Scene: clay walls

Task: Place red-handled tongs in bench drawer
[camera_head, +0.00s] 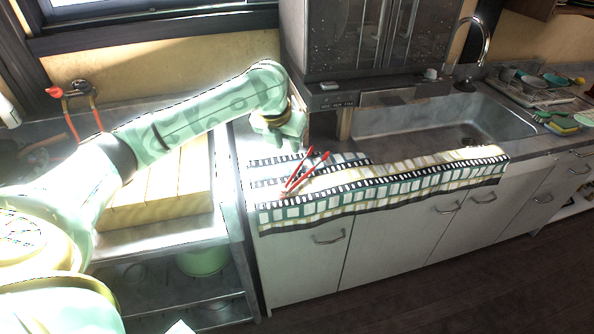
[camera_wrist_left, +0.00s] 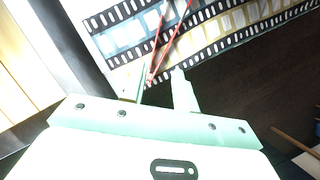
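The red-handled tongs (camera_head: 305,173) lie aslant on a film-strip-patterned cloth (camera_head: 390,185) at the left end of the bench top. They also show in the left wrist view (camera_wrist_left: 162,45), their near end close to the fingertips. My left gripper (camera_head: 301,147) is above the cloth, just behind and over the tongs in the head view. In the left wrist view its two fingers (camera_wrist_left: 160,80) stand apart, with nothing clearly gripped. The bench front has pale panels (camera_head: 300,275) with handles, all shut; I cannot tell which is the drawer. My right gripper is not in view.
A sink (camera_head: 440,125) with a tap (camera_head: 478,35) lies behind the cloth. A dark cabinet (camera_head: 360,40) stands behind my left gripper. Dishes (camera_head: 540,90) sit at the far right. A ridged wooden block (camera_head: 165,195) lies on the left counter. The floor in front is clear.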

